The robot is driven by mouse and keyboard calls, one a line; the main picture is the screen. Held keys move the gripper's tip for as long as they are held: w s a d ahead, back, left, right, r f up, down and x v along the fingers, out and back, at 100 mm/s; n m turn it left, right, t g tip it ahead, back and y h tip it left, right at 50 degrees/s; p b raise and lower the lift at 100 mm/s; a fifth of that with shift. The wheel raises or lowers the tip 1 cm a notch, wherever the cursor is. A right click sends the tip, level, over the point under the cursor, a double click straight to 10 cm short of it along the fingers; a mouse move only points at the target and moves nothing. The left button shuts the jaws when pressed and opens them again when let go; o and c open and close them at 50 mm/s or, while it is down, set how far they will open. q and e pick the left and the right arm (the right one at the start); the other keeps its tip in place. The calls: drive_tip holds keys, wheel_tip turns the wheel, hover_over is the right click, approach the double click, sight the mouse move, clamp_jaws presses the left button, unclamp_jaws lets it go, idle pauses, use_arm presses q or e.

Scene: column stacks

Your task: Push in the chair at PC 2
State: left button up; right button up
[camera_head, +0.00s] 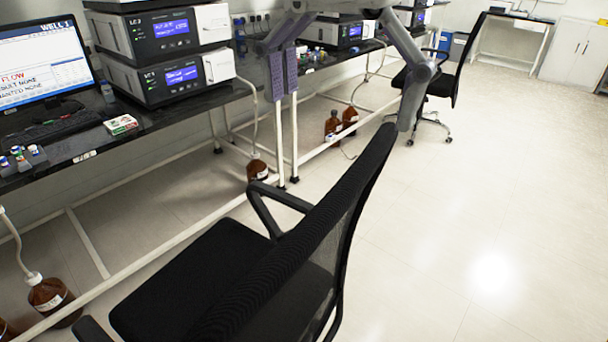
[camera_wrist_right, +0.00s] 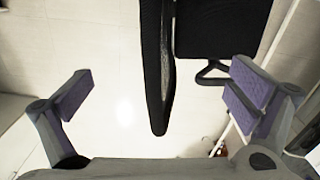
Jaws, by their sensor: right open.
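A black office chair (camera_head: 195,275) with a mesh backrest (camera_head: 300,235) and armrests stands in the foreground, its seat facing the bench at left. No label shows which PC it belongs to. My right gripper (camera_head: 345,85) is open, with purple finger pads, near the top end of the backrest in the head view. In the right wrist view, the backrest (camera_wrist_right: 155,60) lies between the spread fingers of the gripper (camera_wrist_right: 160,95), apart from both; the seat (camera_wrist_right: 220,28) is at upper right. Contact with the backrest cannot be told. My left gripper is not in view.
The black bench (camera_head: 170,112) carries a monitor (camera_head: 45,60), a keyboard (camera_head: 50,127) and stacked instruments (camera_head: 165,80). Brown bottles (camera_head: 50,297) stand beneath, by white frame bars. A second black chair (camera_head: 440,85) stands farther back. The floor at right (camera_head: 480,220) is clear.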

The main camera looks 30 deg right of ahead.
hover_over(339, 187)
wheel_tip(339, 187, down, 5)
drive_tip(key=shift+r+b, duration=0.1)
drive_tip(key=shift+b, duration=0.25)
wheel_tip(339, 187, down, 3)
drive_tip(key=shift+w+d+f+b, duration=0.1)
drive_tip(key=shift+b, duration=0.95)
wheel_tip(339, 187, down, 4)
drive_tip(key=shift+r+p, duration=0.25)
drive_tip(key=shift+p, duration=0.6)
drive_tip(key=shift+s+f, duration=0.2)
drive_tip(key=shift+f, duration=0.3)
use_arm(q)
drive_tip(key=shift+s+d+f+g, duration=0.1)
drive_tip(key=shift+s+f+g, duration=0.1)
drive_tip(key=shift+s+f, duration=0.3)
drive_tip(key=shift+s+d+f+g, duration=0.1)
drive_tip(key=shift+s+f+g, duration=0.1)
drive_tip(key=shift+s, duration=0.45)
use_arm(e)
drive_tip(key=shift+w+f, duration=0.1)
